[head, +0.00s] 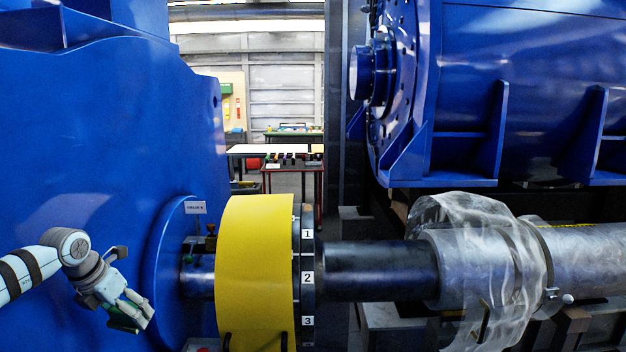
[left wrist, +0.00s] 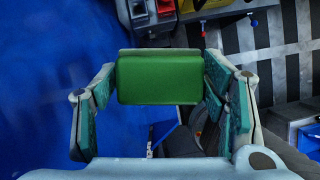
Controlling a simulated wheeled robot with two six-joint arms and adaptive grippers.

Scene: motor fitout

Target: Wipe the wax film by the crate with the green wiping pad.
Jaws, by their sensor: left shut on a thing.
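The green wiping pad (left wrist: 158,80) is a flat green block held between the fingertips of my left gripper (left wrist: 158,88) in the left wrist view. In the head view my left gripper (head: 130,312) is at the lower left, in front of the large blue housing and left of the yellow coupling guard. Only a little green shows at its fingers there. The gripper is shut on the pad and held up in the air. I cannot make out the wax film or pick out its crate in either view. My right gripper is not in view.
A blue housing (head: 100,130) fills the left. A yellow guard (head: 255,270), a dark shaft (head: 375,270) and a pipe with clear wrapping (head: 490,262) cross the middle and right. A blue motor (head: 530,95) stands upper right.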

